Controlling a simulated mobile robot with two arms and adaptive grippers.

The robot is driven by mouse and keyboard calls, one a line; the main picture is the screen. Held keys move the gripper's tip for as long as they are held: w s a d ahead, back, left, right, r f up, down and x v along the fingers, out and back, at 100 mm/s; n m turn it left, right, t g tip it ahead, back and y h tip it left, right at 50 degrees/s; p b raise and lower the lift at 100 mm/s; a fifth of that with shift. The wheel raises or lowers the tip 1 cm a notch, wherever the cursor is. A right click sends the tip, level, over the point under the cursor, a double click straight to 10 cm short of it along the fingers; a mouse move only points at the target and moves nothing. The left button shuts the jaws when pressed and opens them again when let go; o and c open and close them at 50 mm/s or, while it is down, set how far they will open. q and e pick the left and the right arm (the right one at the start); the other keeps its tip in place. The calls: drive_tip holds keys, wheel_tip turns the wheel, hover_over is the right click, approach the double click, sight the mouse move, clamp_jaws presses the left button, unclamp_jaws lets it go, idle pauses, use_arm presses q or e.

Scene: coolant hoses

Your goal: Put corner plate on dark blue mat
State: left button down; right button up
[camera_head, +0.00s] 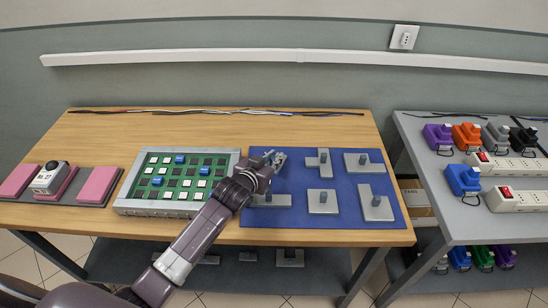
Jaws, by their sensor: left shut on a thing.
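The dark blue mat (342,223) lies on the right part of the wooden table. My left gripper (274,159) is over its upper left part, shut on a small grey piece, which I take to be the corner plate. The gripper hides most of it, so its outline and whether it touches the mat cannot be told. Other grey plates with upright grips lie on the mat: a stepped one (312,163), an oblong one (357,169), a square one (316,208) and an angled one (376,213). My arm partly covers another plate (278,200) at the lower left. My right gripper is not in view.
A green board in a grey frame (132,203) with white and blue pieces stands left of the mat. Pink pads (97,185) and a white device (47,180) are further left. Cables run along the back edge. A grey table (436,201) on the right holds colored plugs and power strips.

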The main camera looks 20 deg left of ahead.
use_arm(q)
drive_tip(key=shift+f, duration=0.1)
drive_tip(key=c, duration=2)
unclamp_jaws()
drive_tip(key=shift+o, duration=0.2)
drive_tip(key=shift+s+r, duration=0.2)
drive_tip(key=v, duration=1.1)
drive_tip(key=shift+s+r, duration=0.15)
drive_tip(key=shift+s, duration=0.15)
